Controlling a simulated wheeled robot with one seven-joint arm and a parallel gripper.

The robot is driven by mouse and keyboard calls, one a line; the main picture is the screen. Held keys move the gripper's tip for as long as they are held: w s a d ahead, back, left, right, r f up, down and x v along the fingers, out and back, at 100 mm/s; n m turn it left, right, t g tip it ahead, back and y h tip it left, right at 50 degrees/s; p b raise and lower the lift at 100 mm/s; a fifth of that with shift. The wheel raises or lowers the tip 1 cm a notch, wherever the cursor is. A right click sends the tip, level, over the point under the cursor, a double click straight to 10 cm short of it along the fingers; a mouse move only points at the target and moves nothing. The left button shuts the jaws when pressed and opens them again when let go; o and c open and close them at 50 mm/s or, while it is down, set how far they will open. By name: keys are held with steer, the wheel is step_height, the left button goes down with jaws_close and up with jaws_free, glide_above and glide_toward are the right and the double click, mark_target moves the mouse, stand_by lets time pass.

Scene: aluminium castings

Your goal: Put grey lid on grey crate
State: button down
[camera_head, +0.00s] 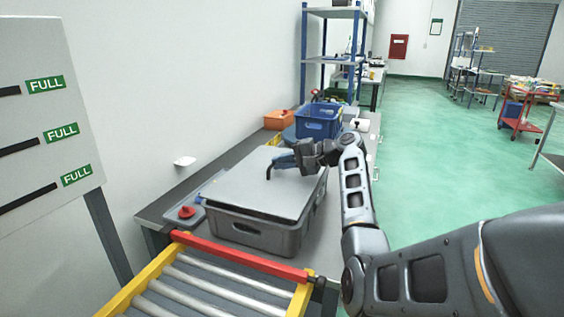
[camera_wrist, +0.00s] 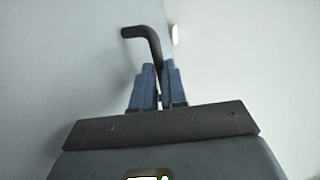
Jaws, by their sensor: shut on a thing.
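The grey lid (camera_head: 245,188) is a flat, light grey panel lying over the top of the grey crate (camera_head: 257,236). The crate stands on the bench behind the roller conveyor, and its front and right walls show below the lid. I cannot tell whether the lid rests fully on the rim or is slightly above it. My gripper (camera_head: 273,163) is above the lid, reaching in from the right. Its blue fingers are shut on the lid's dark bent handle, which also shows between the fingertips in the wrist view (camera_wrist: 143,38). The crate's inside is hidden.
A roller conveyor (camera_head: 205,285) with a red end bar is in front. A tray with a red knob (camera_head: 186,212) lies left of the crate. A blue crate (camera_head: 318,121) and an orange bin (camera_head: 279,120) stand behind. A wall is at left; green floor is open at right.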

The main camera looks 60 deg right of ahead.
mark_target(306, 178)
steer(key=shift+f+b, duration=0.55)
steer(key=shift+f, duration=0.5)
steer(key=c, duration=1.1)
jaws_free()
steer(key=shift+b+v, duration=0.5)
steer(key=shift+v, duration=3.45)
